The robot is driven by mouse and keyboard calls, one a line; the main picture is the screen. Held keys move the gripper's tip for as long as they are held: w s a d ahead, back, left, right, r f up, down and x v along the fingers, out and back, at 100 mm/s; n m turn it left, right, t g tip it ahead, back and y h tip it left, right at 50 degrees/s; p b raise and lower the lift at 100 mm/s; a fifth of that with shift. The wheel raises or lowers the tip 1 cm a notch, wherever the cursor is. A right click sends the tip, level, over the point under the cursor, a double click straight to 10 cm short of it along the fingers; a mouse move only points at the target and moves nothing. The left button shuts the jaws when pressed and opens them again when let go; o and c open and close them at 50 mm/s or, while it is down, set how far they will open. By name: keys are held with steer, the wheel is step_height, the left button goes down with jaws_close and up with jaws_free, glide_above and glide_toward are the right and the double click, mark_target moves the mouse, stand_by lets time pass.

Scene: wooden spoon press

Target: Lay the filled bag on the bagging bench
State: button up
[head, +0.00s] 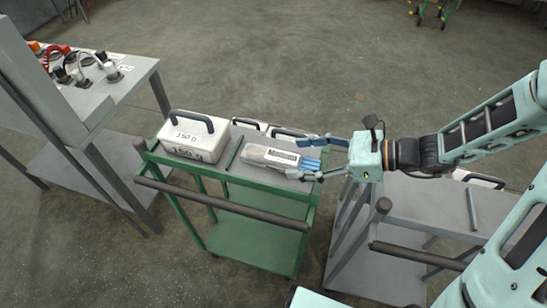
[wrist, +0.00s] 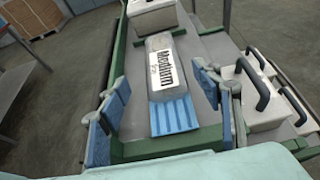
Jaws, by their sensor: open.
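A filled bag (head: 268,156) lies flat on the grey top of a green cart (head: 240,177). It is pale, with a white label reading "Medium" in the wrist view (wrist: 165,68) and a ribbed blue end (wrist: 174,116). My gripper (head: 302,159) is open. Its two blue-padded fingers stand on either side of the bag's blue end, with a gap visible on both sides in the wrist view. The bag rests on the cart. I cannot tell which surface is the bagging bench.
A white case (head: 194,137) with a dark handle and "150 g" lettering stands left of the bag. More handled white cases (wrist: 262,95) stand beside the cart's top. A grey bench (head: 110,95) with cables and connectors is at left. Another grey cart (head: 430,205) stands right.

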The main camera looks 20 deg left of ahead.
mark_target(274, 154)
steer(key=x, duration=0.7)
steer(key=shift+w+a+r, duration=0.1)
steer(key=shift+w+a, duration=0.05)
steer(key=shift+a, duration=0.15)
steer(key=shift+c, duration=0.2)
steer(key=c, duration=1.1)
steer(key=shift+r, duration=0.15)
